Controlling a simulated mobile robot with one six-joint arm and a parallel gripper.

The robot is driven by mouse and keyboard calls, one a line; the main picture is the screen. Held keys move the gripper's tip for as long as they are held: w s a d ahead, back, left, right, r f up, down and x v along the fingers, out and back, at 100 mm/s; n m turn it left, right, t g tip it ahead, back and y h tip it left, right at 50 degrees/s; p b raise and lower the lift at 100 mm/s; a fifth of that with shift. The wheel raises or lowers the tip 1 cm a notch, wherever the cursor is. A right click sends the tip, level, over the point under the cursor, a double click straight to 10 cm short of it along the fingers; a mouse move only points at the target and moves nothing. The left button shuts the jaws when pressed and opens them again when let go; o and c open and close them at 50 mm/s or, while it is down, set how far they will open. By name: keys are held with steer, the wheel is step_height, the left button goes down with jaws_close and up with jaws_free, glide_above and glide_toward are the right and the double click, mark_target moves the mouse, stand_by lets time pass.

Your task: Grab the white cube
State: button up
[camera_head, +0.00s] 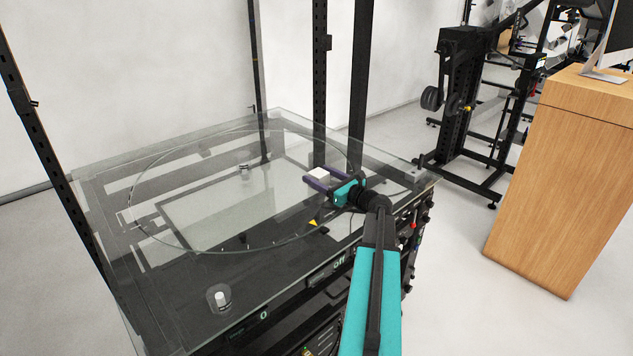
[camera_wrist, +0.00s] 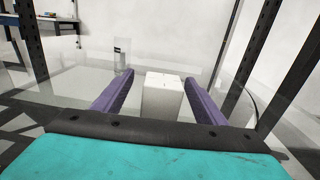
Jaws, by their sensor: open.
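The white cube (camera_head: 320,174) rests on the clear round turntable plate (camera_head: 165,237), toward its right side. My gripper (camera_head: 313,179) is low over the plate with its two purple fingers open. In the wrist view the white cube (camera_wrist: 163,98) stands between the two fingers of my gripper (camera_wrist: 163,92). There is a narrow gap to the right finger and a slightly wider one to the left finger. The cube's lower front is hidden by the gripper's dark body.
Black upright posts (camera_head: 362,85) rise around the glass-topped table (camera_head: 90,185). A small white-topped knob (camera_head: 221,298) stands at the table's front left corner. A wooden desk (camera_head: 560,185) and a black rack (camera_head: 460,100) stand to the right. The plate's left half is clear.

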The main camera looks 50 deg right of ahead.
mark_target(313, 171)
steer(key=shift+w+d+p, duration=0.15)
steer(key=shift+w+p, duration=0.1)
steer(key=shift+w, duration=0.7)
steer(key=shift+w+d+p, duration=0.15)
steer(key=shift+w+p, duration=0.05)
steer(key=shift+w, duration=1.45)
steer(key=c, duration=1.2)
steer(key=shift+c, duration=0.2)
steer(key=shift+r, duration=0.1)
